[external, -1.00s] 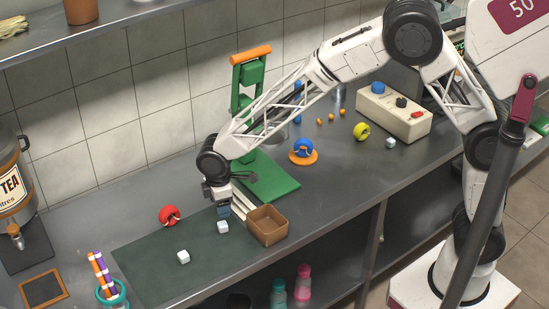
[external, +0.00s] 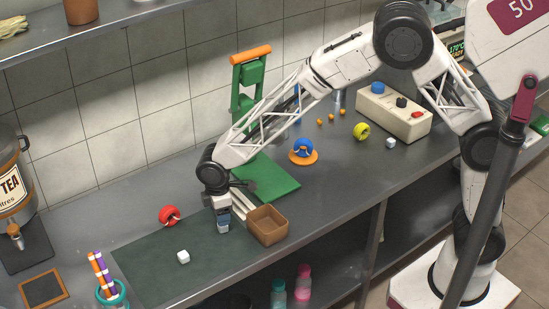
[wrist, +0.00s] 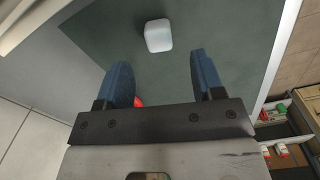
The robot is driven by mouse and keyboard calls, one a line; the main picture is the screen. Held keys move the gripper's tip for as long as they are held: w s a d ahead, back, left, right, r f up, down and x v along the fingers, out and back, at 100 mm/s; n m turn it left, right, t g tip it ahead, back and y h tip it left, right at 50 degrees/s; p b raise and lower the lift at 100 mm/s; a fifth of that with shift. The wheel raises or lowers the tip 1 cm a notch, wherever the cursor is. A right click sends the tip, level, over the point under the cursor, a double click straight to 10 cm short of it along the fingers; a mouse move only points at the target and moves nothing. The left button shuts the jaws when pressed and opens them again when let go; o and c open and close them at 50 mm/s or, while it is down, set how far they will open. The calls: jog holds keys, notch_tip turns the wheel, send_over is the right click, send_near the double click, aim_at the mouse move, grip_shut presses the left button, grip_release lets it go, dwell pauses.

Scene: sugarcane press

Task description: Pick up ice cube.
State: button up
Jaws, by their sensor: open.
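My gripper (external: 223,228) is open and points down low over the dark green mat (external: 150,262). No ice cube shows around it in the external view, since the fingers cover that spot. In the wrist view one pale ice cube (wrist: 158,35) lies on the mat just beyond the two blue fingertips (wrist: 158,62), lined up with the gap and not gripped. I cannot tell which cube it is. Another white cube (external: 183,257) lies on the mat to the left of the gripper, and one more (external: 390,143) is far right near the control box.
A brown open box (external: 267,238) stands right beside the gripper. A red ring-like object (external: 169,215) lies behind the mat. The green press (external: 268,178) stands behind the box. A cup with striped sticks (external: 112,294) is front left. The mat's left part is mostly clear.

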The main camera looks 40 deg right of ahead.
jog(key=shift+f, duration=2.55)
jog(key=c, duration=1)
jog(key=shift+r, duration=5)
